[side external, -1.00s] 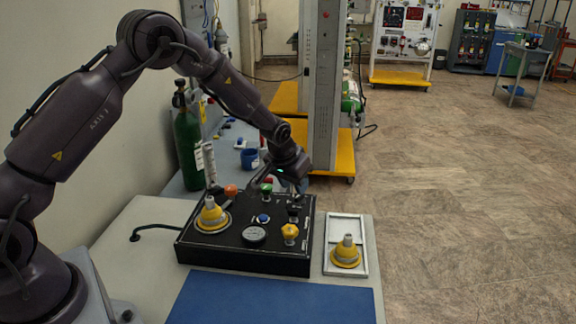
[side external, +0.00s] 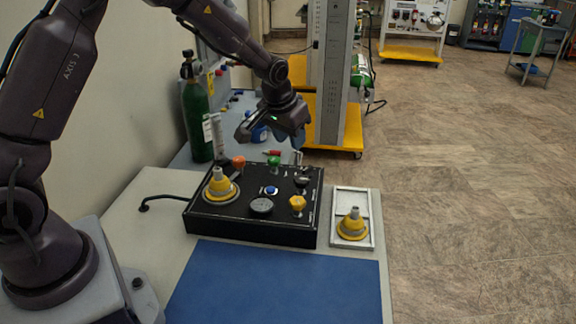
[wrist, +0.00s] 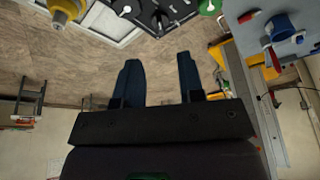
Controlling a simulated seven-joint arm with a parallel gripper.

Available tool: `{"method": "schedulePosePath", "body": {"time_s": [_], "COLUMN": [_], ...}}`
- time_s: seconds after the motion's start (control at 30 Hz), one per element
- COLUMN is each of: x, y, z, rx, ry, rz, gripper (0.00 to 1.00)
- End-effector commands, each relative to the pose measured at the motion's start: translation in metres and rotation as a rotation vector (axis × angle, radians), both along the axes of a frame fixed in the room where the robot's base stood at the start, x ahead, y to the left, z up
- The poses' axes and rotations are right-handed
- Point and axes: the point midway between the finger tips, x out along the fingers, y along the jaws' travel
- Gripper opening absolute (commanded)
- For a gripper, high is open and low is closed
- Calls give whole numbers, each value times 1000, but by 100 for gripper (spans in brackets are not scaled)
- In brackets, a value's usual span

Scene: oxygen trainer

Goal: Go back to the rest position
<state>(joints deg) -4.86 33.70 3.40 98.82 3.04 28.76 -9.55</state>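My gripper (side external: 270,138) hangs above the rear part of the black trainer box (side external: 240,228), clear of it. Its two fingers are spread with nothing between them, as the wrist view also shows (wrist: 159,75). The box top carries an orange knob (side external: 238,162), a green knob (side external: 273,161), a blue button (side external: 269,190), a grey gauge (side external: 261,205) and a yellow knob (side external: 297,204). A yellow cone-shaped piece with a grey top (side external: 219,186) stands upright on the box's left. A similar yellow piece (side external: 352,226) stands in the white tray (side external: 368,198).
A blue mat (side external: 280,285) lies bare in front of the box. A green cylinder (side external: 196,115) stands behind, by the wall. A tall grey cabinet (side external: 325,75) on a yellow base is behind the gripper. A blue cup (side external: 259,133) sits on the back bench.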

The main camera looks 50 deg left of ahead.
Motion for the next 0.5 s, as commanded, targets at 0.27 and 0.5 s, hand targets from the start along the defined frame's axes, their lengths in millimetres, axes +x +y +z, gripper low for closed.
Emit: {"method": "schedulePosePath", "body": {"time_s": [0.27, 0.5], "x": [-80, -161], "y": [-21, -45], "z": [35, 96], "rx": [-26, -36], "ry": [140, 137], "rz": [-67, -145], "gripper": [36, 36]}}
